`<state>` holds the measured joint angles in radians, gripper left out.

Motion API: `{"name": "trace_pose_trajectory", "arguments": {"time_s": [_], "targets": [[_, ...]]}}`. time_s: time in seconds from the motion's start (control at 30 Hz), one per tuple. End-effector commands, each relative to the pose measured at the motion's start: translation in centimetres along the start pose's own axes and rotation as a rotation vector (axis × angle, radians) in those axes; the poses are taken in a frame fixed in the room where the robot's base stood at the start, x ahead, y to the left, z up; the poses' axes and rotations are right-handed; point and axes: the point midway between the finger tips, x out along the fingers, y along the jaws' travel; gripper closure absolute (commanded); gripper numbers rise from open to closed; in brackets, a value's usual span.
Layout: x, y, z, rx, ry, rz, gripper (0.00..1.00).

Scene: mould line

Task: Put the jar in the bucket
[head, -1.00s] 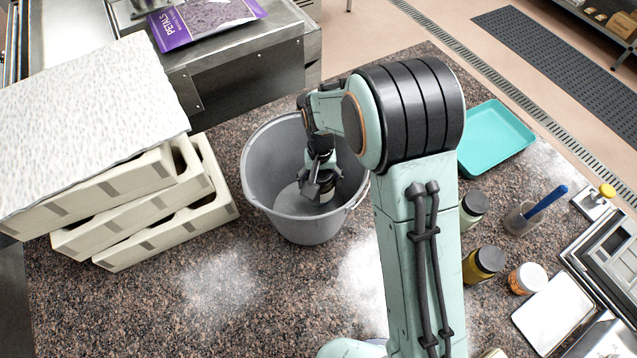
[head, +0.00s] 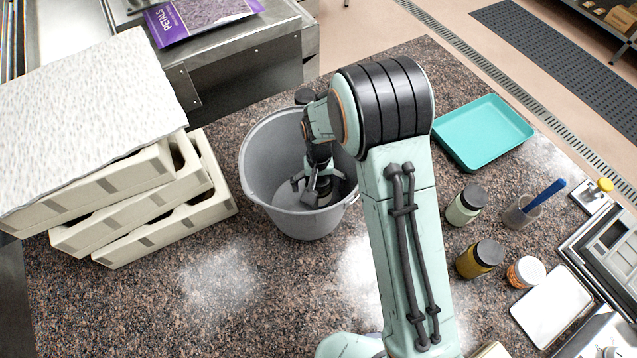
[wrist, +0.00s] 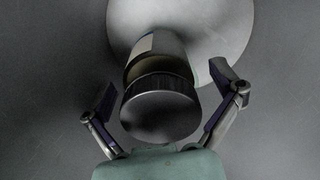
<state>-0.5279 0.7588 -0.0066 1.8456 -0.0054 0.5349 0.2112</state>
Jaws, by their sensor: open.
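The bucket (head: 262,165) is grey and stands on the speckled counter, left of my arm. My gripper (head: 320,196) is inside it, pointing down, with its fingers spread. In the wrist view the jar (wrist: 160,108), with a dark ribbed lid and a pale label, is between the open fingers (wrist: 164,84), with a visible gap on each side. The jar is inside the bucket, above or on its pale round floor (wrist: 215,25); whether it touches the floor I cannot tell. In the head view my gripper mostly hides the jar.
Right of my arm stand a pale green jar (head: 462,209), a yellow jar (head: 472,263), a white-lidded jar (head: 524,273) and a cup with a blue-handled tool (head: 521,213). A teal tray (head: 484,133) lies behind them. Stacked cream moulds (head: 150,215) stand left of the bucket.

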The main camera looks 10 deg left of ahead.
Motion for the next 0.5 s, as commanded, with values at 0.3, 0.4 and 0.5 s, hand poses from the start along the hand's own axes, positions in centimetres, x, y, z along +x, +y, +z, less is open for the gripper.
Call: {"name": "trace_pose_trajectory", "arguments": {"time_s": [0.3,0.4,0.5], "targets": [[-3.5,0.0,-0.1,0.0,0.005,-0.001,0.08],[-5.9,0.0,-0.1,0.0,0.006,-0.001,0.08],[-8.2,0.0,-0.1,0.001,0.006,-0.001,0.08]]}}
